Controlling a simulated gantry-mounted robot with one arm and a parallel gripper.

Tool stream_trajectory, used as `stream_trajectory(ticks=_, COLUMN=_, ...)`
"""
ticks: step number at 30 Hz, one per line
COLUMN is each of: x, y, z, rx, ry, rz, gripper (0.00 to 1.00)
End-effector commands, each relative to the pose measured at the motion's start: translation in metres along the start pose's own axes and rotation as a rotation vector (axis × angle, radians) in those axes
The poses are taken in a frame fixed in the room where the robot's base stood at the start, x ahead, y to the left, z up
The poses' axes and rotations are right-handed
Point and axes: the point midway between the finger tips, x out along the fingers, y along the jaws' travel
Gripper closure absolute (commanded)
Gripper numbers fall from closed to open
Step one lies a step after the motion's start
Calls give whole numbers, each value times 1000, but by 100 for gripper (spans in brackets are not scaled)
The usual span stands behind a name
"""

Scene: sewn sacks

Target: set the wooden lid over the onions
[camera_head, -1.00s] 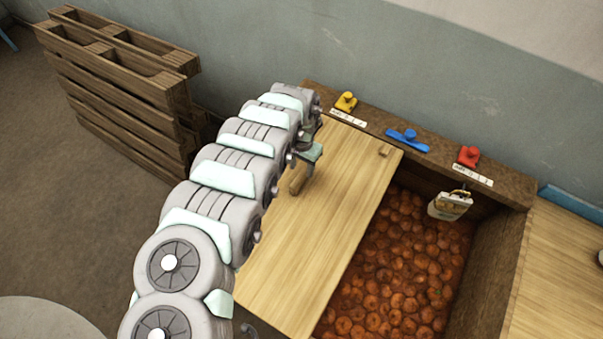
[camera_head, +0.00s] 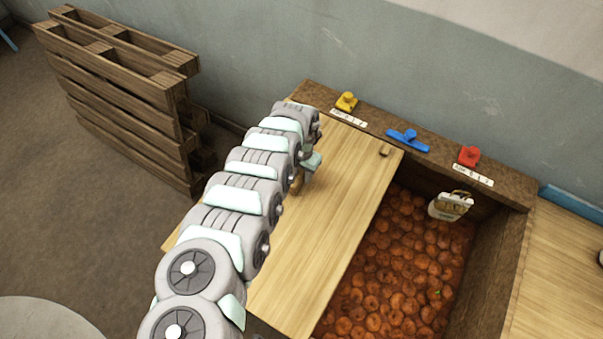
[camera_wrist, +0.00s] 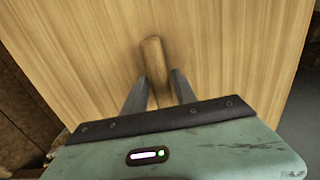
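The onions (camera_head: 400,260), reddish-brown and round, fill the open part of a wooden bin in the head view. The wooden lid (camera_head: 340,210) is a pale flat board to the left of them; its right edge borders the open part. The lid's rounded wooden handle shows in the wrist view (camera_wrist: 151,52) and partly beneath my gripper in the head view (camera_head: 297,183). My gripper (camera_wrist: 160,76) is at the handle, one finger against each side, and looks shut on it. My arm hides part of the lid's left side.
A white tag or scoop-like item (camera_head: 451,206) hangs inside the bin. Another pale board (camera_head: 560,280) lies at right. Pallets (camera_head: 120,100) stand at left.

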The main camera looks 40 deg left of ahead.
Motion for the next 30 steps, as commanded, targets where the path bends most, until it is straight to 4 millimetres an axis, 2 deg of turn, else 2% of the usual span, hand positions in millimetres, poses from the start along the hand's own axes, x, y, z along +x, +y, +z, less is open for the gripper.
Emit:
stream_trajectory(ticks=1, x=0, y=0, z=0, rx=0, ry=0, rz=0, gripper=72)
stream_trajectory(ticks=12, x=0, y=0, z=0, rx=0, ry=0, rz=0, gripper=100)
stream_trajectory(ticks=30, x=0, y=0, z=0, rx=0, ry=0, rz=0, gripper=100)
